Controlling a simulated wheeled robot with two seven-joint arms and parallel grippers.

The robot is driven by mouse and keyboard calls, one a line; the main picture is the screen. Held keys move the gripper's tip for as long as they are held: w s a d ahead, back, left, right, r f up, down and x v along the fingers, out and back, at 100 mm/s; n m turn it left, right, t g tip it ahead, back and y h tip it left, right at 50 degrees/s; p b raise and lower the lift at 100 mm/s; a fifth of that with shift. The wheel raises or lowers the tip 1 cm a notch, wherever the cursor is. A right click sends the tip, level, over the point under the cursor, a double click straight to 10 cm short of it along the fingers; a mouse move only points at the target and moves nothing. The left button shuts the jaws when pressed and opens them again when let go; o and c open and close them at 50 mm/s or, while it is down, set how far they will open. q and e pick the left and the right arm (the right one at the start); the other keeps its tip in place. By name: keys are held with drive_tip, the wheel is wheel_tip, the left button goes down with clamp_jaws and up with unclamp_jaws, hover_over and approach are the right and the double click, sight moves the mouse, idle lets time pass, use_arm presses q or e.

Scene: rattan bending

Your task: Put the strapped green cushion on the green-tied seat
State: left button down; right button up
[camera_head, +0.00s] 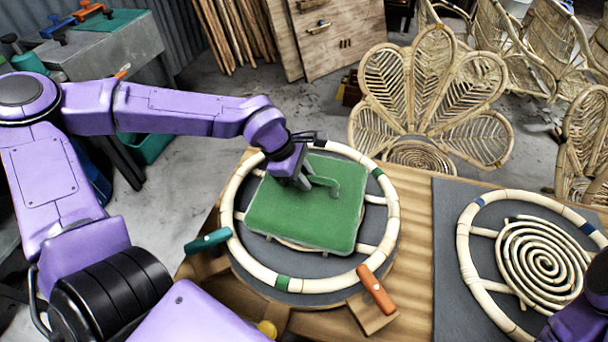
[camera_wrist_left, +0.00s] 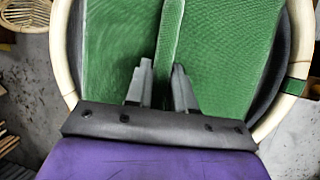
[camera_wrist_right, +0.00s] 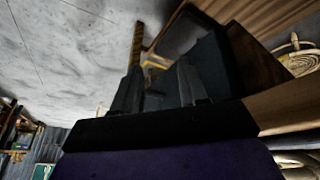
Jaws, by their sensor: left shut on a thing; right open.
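The green cushion (camera_head: 310,215) lies on the round rattan seat frame (camera_head: 240,255) that has green ties, on the left of the table. A green strap (camera_head: 335,187) stands up from the cushion's top. My left gripper (camera_head: 305,183) is over the cushion, shut on the strap; in the left wrist view its fingers (camera_wrist_left: 162,85) close on the strap (camera_wrist_left: 170,40). The cushion covers the middle of the frame, and whether it rests fully on it I cannot tell. My right gripper is out of the head view; in the right wrist view its fingers (camera_wrist_right: 155,90) are apart and empty.
A second round frame (camera_head: 465,250) with blue ties and a rattan spiral (camera_head: 545,262) lies on a dark mat at the right. A teal-handled clamp (camera_head: 207,241) and an orange-handled clamp (camera_head: 376,290) flank the green-tied frame. A petal-shaped rattan chair back (camera_head: 430,95) stands behind the table.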

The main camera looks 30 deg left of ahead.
use_arm(q)
drive_tip(key=c, duration=1)
unclamp_jaws()
drive_tip(key=p+v, duration=0.1)
drive_tip(key=v, duration=1.1)
